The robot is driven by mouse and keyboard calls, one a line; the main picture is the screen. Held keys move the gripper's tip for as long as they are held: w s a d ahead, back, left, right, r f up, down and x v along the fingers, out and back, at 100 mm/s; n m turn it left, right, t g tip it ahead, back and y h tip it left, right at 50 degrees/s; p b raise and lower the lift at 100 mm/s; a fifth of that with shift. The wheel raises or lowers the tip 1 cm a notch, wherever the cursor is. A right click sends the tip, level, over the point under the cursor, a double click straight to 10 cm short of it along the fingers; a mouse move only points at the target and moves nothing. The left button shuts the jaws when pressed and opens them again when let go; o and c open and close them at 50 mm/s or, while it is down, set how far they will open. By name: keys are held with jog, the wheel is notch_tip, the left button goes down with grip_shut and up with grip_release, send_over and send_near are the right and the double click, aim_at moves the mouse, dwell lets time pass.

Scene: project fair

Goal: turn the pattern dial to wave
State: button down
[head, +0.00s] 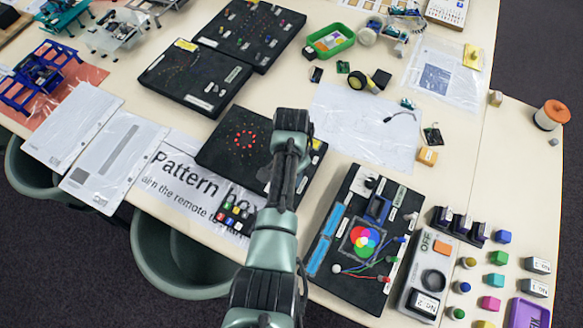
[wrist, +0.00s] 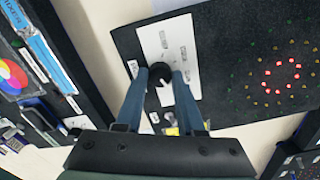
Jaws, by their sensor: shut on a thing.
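The pattern board (head: 222,160) is a black panel with a ring of red lights in the head view. The board (wrist: 215,60) also fills the upper right of the wrist view, with the red lights lit in a ring. Its white dial plate (wrist: 152,38) carries several small labels, too small to read. The dial (wrist: 160,70) is a round black knob between the fingertips of my gripper (wrist: 161,75), which is shut on it. A pale mark shows on the knob, but I cannot tell which label it points at. In the head view my arm hides the dial and fingertips.
A black board with a colour wheel (head: 363,240) and wires stands right of my arm. A printed Pattern sheet (head: 180,172) and a remote (head: 236,214) lie on the left. Two black boards (head: 195,78) lie behind. A white sheet (head: 365,125) lies to the right.

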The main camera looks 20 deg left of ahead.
jog(key=c, duration=0.5)
grip_release()
notch_tip(320, 180, up, 13)
jog(key=shift+b, duration=0.9)
